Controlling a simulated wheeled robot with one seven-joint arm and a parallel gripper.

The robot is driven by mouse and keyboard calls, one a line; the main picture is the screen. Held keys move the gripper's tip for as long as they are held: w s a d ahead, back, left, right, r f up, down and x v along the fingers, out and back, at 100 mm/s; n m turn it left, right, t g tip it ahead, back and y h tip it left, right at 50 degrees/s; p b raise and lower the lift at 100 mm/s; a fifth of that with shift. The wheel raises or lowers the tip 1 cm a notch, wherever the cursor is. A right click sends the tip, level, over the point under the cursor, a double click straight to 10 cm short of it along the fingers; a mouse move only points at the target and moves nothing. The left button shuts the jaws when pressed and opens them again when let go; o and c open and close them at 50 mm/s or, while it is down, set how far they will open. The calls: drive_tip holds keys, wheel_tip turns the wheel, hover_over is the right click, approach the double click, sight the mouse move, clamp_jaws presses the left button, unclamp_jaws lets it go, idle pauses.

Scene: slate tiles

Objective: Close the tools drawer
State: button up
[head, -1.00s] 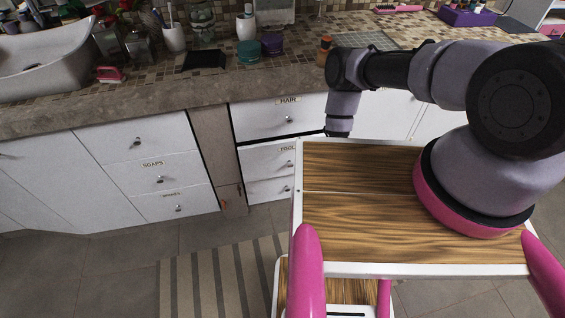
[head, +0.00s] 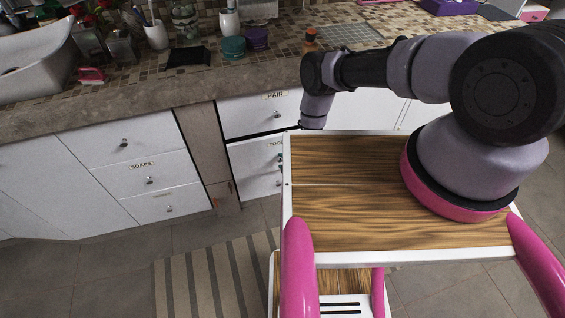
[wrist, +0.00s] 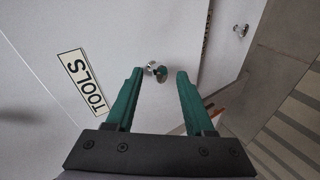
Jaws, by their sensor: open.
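The tools drawer (head: 250,157) has a white front, below the HAIR drawer (head: 245,118). A dark gap shows along its top edge, and its front seems to stand out slightly; how far is hard to tell. In the wrist view its TOOLS label (wrist: 85,82) is left of a round metal knob (wrist: 156,70). My gripper (wrist: 160,76) is open, with green fingers on either side of the knob in the picture. Contact with the knob or drawer front cannot be told.
A stone-edged counter (head: 130,95) with jars and cups runs above the drawers. White soap drawers (head: 150,172) stand to the left, past a grey panel (head: 206,145). A striped mat (head: 215,275) lies on the tiled floor. Another knob (wrist: 240,31) shows in the wrist view.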

clamp_jaws()
idle(0.4)
idle(0.9)
drive_tip(key=shift+w+a, duration=0.3)
drive_tip(key=shift+w, duration=0.7)
drive_tip(key=shift+w+a, duration=0.25)
drive_tip(key=shift+w, duration=0.7)
